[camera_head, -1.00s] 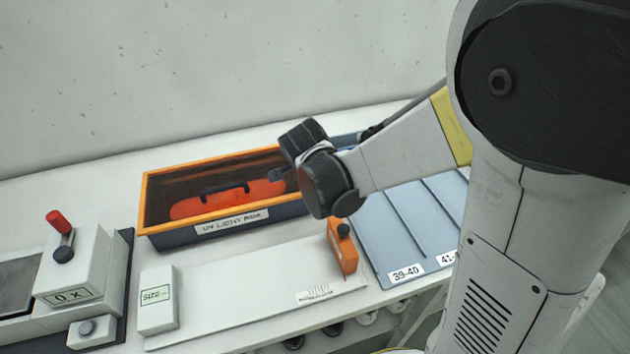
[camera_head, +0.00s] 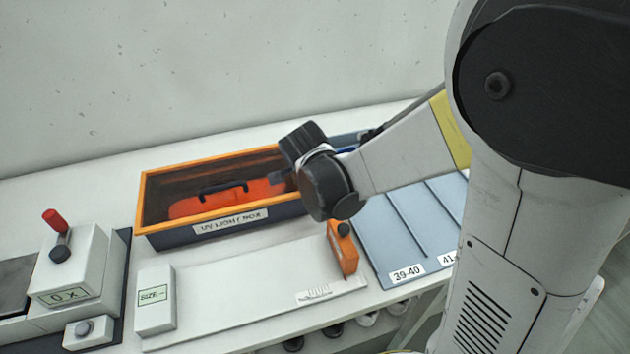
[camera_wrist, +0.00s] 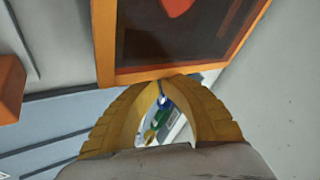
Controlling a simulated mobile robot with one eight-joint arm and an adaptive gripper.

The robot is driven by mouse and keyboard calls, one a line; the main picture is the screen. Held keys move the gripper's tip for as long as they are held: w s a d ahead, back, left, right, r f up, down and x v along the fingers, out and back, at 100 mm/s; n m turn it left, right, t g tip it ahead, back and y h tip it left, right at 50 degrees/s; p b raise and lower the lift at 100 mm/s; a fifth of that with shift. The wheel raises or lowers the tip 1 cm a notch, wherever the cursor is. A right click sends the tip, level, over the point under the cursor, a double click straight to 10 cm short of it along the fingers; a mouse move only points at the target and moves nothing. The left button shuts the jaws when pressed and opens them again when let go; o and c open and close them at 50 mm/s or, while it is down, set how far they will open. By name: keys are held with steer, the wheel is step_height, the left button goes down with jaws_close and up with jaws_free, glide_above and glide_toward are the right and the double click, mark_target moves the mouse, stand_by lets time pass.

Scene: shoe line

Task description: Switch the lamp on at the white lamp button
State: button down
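I cannot make out a clearly white lamp button in either view; my wrist and gripper cover the right end of the UV light box. The UV light box (camera_head: 170,237) has an orange rim, dark sides and a label, and a red-orange object (camera_head: 210,202) shows inside it. In the wrist view its orange rim (camera_wrist: 104,50) lies just beyond my fingertips. My gripper (camera_wrist: 162,82) has yellow fingers whose tips come together, with nothing seen gripped. A small blue thing (camera_wrist: 164,101) shows through the gap between the fingers. The fingertips are hidden in the head view.
A small orange block with a dark knob (camera_head: 343,230) stands in front of the box. A white size box (camera_head: 155,300), a counter with a red-tipped lever (camera_head: 70,270) and a small white box with a grey knob (camera_head: 88,332) are left. Blue size lanes (camera_head: 400,235) lie right.

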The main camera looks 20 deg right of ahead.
steer(key=shift+s+f+b, duration=0.15)
steer(key=shift+f+b, duration=0.25)
steer(key=shift+f, duration=0.15)
stand_by(0.4)
steer(key=shift+r, duration=0.1)
steer(key=shift+w+a+r+p, duration=0.2)
steer(key=shift+a+r+p, duration=0.05)
steer(key=shift+r+p, duration=0.4)
steer(key=shift+r, duration=0.2)
step_height(320, 180, up, 5)
steer(key=p, duration=0.4)
steer(key=shift+d+r, duration=0.1)
